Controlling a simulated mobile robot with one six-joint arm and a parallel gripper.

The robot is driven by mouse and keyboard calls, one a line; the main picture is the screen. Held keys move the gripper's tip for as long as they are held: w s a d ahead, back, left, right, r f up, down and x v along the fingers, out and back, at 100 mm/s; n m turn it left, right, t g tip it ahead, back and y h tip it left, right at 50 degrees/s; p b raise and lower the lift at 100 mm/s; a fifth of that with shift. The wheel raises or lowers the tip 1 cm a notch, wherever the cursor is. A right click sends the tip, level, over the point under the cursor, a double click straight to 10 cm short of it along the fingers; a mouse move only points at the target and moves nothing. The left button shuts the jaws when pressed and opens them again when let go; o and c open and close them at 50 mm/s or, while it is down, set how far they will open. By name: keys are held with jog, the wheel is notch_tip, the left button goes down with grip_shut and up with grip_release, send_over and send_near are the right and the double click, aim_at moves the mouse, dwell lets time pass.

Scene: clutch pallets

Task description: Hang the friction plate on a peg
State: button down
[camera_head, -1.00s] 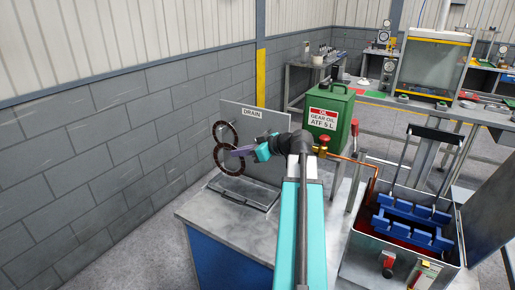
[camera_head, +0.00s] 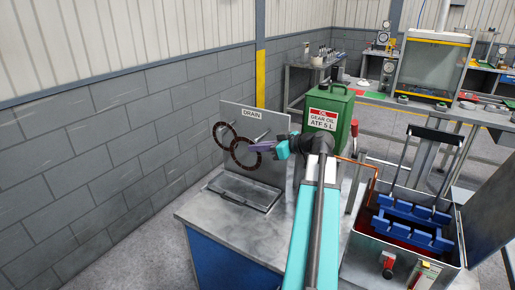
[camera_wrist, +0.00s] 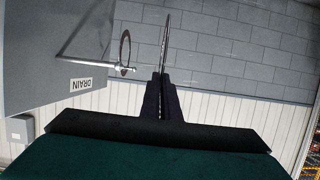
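The friction plate (camera_head: 243,169) is a dark brown ring, held upright in front of the grey drain panel (camera_head: 250,114). My gripper (camera_head: 256,148) is shut on its edge. In the wrist view the plate (camera_wrist: 165,42) shows edge-on between the fingertips (camera_wrist: 162,77). A second ring (camera_head: 215,137) hangs on the panel's left peg; it also shows in the wrist view (camera_wrist: 122,50), on a metal peg (camera_wrist: 102,62), apart from the held plate. Another peg (camera_head: 262,136) sticks out to the right, behind my gripper, and looks bare. The held plate overlaps the hung ring in the head view.
A drain tray (camera_head: 240,200) lies on the bench (camera_head: 210,215) below the panel. A green oil can (camera_head: 327,122) stands right of the panel. An oil bath with a blue rack (camera_head: 410,222) is at the right. The grey wall (camera_head: 110,150) is at the left.

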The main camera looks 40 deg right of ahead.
jog(key=shift+d, duration=0.15)
jog(key=shift+w+d+f+p, duration=0.1)
jog(key=shift+w+d+p, duration=0.4)
jog(key=shift+d, duration=1.15)
jog(key=shift+w+d+f+p, duration=0.1)
jog(key=shift+w+d+p, duration=0.35)
jog(key=shift+d, duration=1.25)
jog(key=shift+w+d+f+p, duration=0.1)
jog(key=shift+w+d+p, duration=0.4)
jog(key=shift+d, duration=1.15)
jog(key=shift+s+d, duration=0.15)
jog(key=shift+f+b, duration=0.45)
jog(key=shift+b, duration=0.1)
jog(key=shift+f+b, duration=0.2)
jog(key=shift+b, duration=0.1)
jog(key=c, duration=1.9)
grip_release()
jog(key=shift+c, duration=0.2)
